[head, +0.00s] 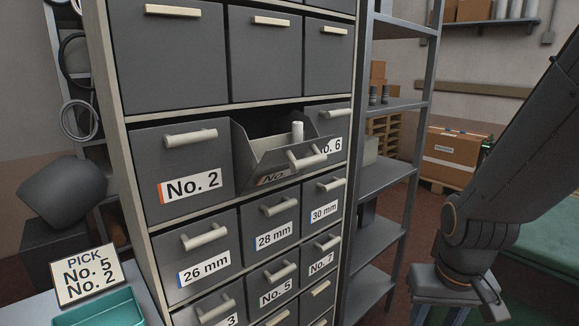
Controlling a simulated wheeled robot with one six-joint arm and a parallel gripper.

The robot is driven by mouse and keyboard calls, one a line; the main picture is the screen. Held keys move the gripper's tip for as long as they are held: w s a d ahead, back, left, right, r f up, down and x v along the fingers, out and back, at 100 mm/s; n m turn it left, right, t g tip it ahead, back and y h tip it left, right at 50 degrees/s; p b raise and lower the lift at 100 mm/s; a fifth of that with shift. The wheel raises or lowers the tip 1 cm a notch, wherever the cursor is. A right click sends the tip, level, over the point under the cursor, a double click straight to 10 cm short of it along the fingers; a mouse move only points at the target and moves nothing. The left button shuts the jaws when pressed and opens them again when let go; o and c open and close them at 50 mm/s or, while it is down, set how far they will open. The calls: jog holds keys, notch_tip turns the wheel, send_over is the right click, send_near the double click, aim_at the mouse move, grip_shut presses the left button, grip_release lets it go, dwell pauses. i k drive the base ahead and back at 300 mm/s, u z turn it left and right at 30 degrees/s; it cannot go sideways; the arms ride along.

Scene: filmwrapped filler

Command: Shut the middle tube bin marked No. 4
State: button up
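The middle tube bin (262,165) is a grey tilting bin in the middle column, between the bins labelled No. 2 and No. 6. It stands open, its front leaning out with the top gap showing. Its label is foreshortened; "No." is partly seen and the number is unreadable. A pale cylinder (297,131) stands up inside it. Its light bar handle (307,160) is on the leaning front. My arm comes down at the right, well apart from the bin. A small dark part at its end seems to be my gripper (490,296); its fingers cannot be made out.
The closed No. 2 bin (183,172) and No. 6 bin (333,136) flank it. Closed bins fill the rows above and below. A metal shelf rack (386,178) stands to the right. A teal tray (104,310) and a PICK sign (89,273) are at lower left.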

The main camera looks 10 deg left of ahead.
aim_at(257, 163)
jog(key=u, duration=1)
jog(key=k, duration=1.05)
jog(key=z, duration=1)
jog(key=i, duration=0.5)
